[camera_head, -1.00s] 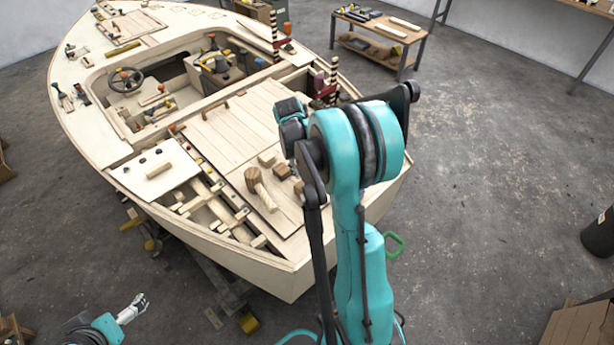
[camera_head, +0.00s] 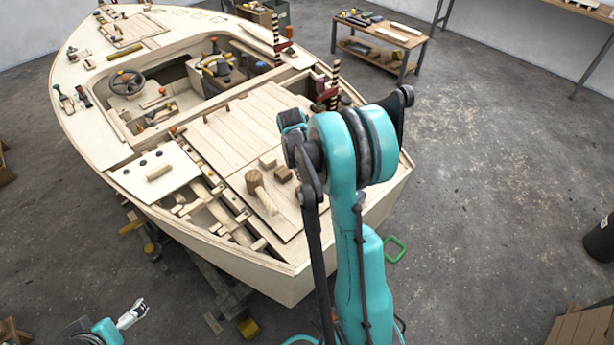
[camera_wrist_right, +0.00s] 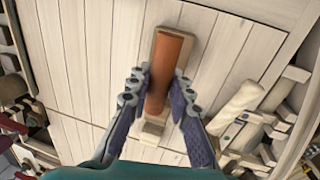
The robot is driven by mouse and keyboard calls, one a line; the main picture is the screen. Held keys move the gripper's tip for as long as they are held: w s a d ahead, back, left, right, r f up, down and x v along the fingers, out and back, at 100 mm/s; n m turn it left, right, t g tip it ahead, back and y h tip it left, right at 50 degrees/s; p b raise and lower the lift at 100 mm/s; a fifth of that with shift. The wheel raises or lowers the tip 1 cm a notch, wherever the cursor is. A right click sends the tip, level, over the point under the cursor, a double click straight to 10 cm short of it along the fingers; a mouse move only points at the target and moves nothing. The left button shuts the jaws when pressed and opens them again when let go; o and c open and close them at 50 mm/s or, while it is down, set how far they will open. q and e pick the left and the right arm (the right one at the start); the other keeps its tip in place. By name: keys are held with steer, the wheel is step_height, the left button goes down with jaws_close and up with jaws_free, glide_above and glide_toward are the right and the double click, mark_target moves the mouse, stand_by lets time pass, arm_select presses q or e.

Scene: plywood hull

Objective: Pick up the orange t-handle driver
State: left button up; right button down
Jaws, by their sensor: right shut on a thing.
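The orange t-handle driver shows in the right wrist view as an orange cylindrical handle (camera_wrist_right: 168,62) over a pale wooden piece on the planked deck. My right gripper (camera_wrist_right: 159,88) has a finger on each side of the handle and is shut on it. I cannot tell whether the driver is clear of the deck. The rest of the driver is hidden or unclear. In the head view my right arm hides this gripper and the driver. My left gripper (camera_head: 133,313) is low at the left, beside the hull and away from the driver; its finger opening is too small to tell.
The plywood hull (camera_head: 235,270) fills the left and middle. A wooden mallet (camera_head: 254,182) and small blocks (camera_head: 283,174) lie on its hatch boards. A tool cart (camera_head: 377,45) stands behind. The floor to the right is mostly clear.

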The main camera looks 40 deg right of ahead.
steer(key=shift+d+r, duration=0.1)
steer(key=shift+r, duration=0.05)
step_height(320, 180, up, 4)
steer(key=p, duration=0.3)
steer(key=shift+r, duration=0.15)
steer(key=s+a+r+p, duration=0.8)
steer(key=r, duration=0.3)
steer(key=shift+a+r+p, duration=0.2)
steer(key=shift+a+p, duration=0.05)
steer(key=shift+p, duration=0.05)
